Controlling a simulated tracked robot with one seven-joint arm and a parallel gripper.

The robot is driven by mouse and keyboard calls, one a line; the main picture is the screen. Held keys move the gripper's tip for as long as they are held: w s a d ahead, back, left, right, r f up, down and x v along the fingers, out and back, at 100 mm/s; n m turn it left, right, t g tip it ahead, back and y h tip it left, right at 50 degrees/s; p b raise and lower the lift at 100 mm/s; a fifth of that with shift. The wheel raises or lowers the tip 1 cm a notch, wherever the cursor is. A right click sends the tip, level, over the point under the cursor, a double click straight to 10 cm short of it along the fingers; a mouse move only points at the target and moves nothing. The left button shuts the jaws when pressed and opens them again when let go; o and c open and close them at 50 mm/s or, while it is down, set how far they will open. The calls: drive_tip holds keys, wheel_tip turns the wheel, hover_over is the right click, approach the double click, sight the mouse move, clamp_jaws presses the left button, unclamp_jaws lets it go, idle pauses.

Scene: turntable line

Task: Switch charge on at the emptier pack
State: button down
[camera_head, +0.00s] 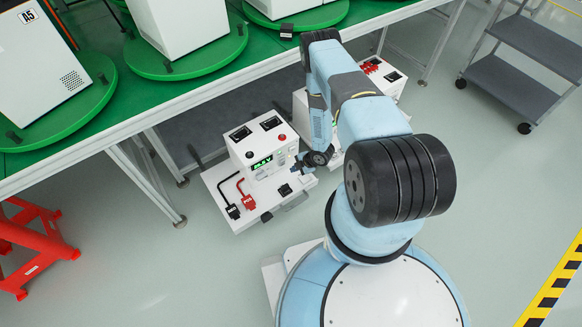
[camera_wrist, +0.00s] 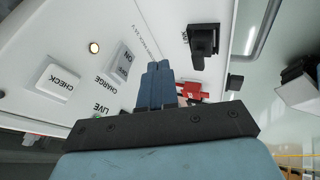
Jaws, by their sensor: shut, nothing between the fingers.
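A white battery pack (camera_head: 259,150) with a lit green display stands on a white base under the green table. A second white pack (camera_head: 385,75) stands to its right, mostly hidden by my arm. My gripper (camera_head: 299,164) is at the right side of the first pack's front. In the wrist view my gripper (camera_wrist: 156,68) is shut and empty, its fingertips over a white panel. The white charge switch (camera_wrist: 122,64), marked ON and OFF, is just left of the fingertips, apart from them in the picture. I cannot tell its setting. A white CHECK button (camera_wrist: 58,83) is further left.
A black part (camera_wrist: 203,40) labelled LINK and a red connector (camera_wrist: 190,92) are right of the fingers. Black (camera_head: 232,211) and red (camera_head: 248,202) plugs lie on the base. A red stand (camera_head: 35,240) is at left, a grey cart (camera_head: 520,80) at right.

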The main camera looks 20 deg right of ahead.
drive_tip(key=s+d+r, duration=0.4)
drive_tip(key=r, duration=0.1)
drive_tip(key=shift+r, duration=0.15)
drive_tip(key=shift+d, duration=0.15)
idle(0.4)
